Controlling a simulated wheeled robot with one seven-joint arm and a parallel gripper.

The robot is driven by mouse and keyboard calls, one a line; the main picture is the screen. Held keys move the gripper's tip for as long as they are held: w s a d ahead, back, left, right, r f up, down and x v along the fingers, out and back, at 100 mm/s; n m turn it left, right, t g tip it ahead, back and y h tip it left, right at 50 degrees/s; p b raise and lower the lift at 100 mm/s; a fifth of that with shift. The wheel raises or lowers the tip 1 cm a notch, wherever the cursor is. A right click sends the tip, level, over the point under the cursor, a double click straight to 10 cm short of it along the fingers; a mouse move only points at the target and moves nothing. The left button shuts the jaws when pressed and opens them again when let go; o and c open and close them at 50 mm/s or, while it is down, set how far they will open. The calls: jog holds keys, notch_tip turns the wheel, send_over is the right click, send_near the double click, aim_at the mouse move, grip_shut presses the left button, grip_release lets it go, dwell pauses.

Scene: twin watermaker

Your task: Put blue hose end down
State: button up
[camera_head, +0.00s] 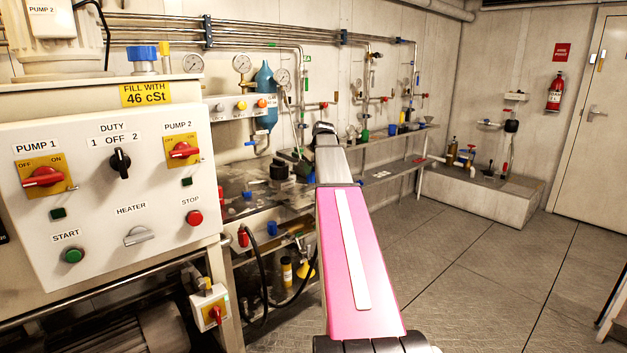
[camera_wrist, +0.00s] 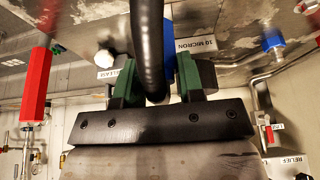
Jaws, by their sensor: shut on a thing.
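My gripper (camera_wrist: 157,80) has two green fingers and is shut on the blue hose end (camera_wrist: 169,62), of which only a blue strip shows between the fingers. A thick black hose (camera_wrist: 148,45) runs in front of it and hides most of it. In the head view my pink arm reaches toward the steel workbench (camera_head: 262,190) below the gauges. What my gripper holds cannot be made out there.
The wrist view shows a blue fitting (camera_wrist: 272,40) at right and a red handle (camera_wrist: 36,85) at left. A pump control panel (camera_head: 115,190) stands close on the left. A black hose (camera_head: 264,275) hangs below the bench. The floor (camera_head: 470,260) at right is clear.

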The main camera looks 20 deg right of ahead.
aim_at(313, 177)
jog(key=shift+d+f, duration=0.35)
jog(key=shift+d, duration=0.05)
jog(key=shift+f, duration=1.9)
jog(key=o, duration=1.1)
jog(key=shift+f, duration=0.15)
jog(key=v, duration=1.2)
